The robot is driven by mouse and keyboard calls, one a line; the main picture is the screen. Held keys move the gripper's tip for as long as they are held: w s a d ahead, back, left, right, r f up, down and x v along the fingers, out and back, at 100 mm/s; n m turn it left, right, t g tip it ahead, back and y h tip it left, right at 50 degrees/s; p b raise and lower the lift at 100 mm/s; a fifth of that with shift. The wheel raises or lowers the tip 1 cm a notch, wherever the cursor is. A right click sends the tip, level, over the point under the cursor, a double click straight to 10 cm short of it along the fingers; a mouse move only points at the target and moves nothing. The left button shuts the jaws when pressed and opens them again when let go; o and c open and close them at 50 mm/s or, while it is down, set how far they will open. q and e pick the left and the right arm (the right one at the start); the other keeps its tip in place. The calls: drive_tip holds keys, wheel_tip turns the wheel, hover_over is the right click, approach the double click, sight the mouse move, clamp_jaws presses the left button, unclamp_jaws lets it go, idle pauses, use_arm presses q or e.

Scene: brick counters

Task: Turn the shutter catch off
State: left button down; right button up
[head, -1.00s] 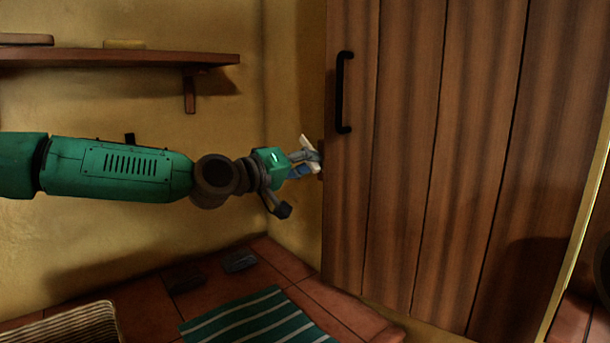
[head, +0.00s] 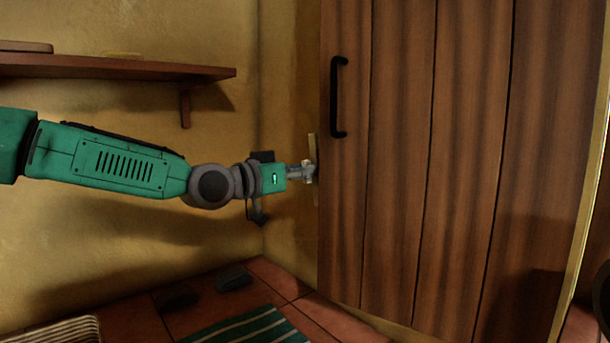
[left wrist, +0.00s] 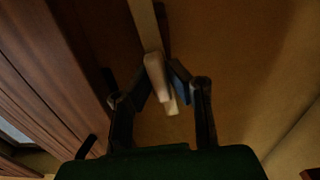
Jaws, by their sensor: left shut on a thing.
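The wooden shutter (head: 415,170) is a tall brown plank panel with a black bar handle (head: 338,97) near its left edge. The shutter catch (head: 312,150) is a pale, narrow bar at that left edge, standing close to upright in the head view. It also shows as a pale bar (left wrist: 146,24) in the left wrist view. My left gripper (head: 307,172) is shut on the catch, and its fingers hide part of it. In the left wrist view my gripper (left wrist: 166,80) has its fingers on either side of a pale piece. My right gripper is not in view.
A wooden shelf (head: 120,68) is on the yellow wall above my left arm. Below are a tiled counter (head: 285,277), a striped green cloth (head: 250,328), two dark small objects (head: 234,279) and a basket (head: 55,331). The air between arm and counter is clear.

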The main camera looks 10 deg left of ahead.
use_arm(q)
drive_tip(key=shift+f+m, duration=0.6)
drive_tip(key=shift+f, duration=0.1)
drive_tip(key=c, duration=1.7)
unclamp_jaws()
drive_tip(key=shift+o, duration=0.8)
drive_tip(key=shift+w, duration=0.25)
drive_tip(key=shift+r, duration=0.3)
drive_tip(key=v, duration=1.2)
drive_tip(key=shift+f, duration=0.2)
drive_tip(key=shift+w, duration=0.1)
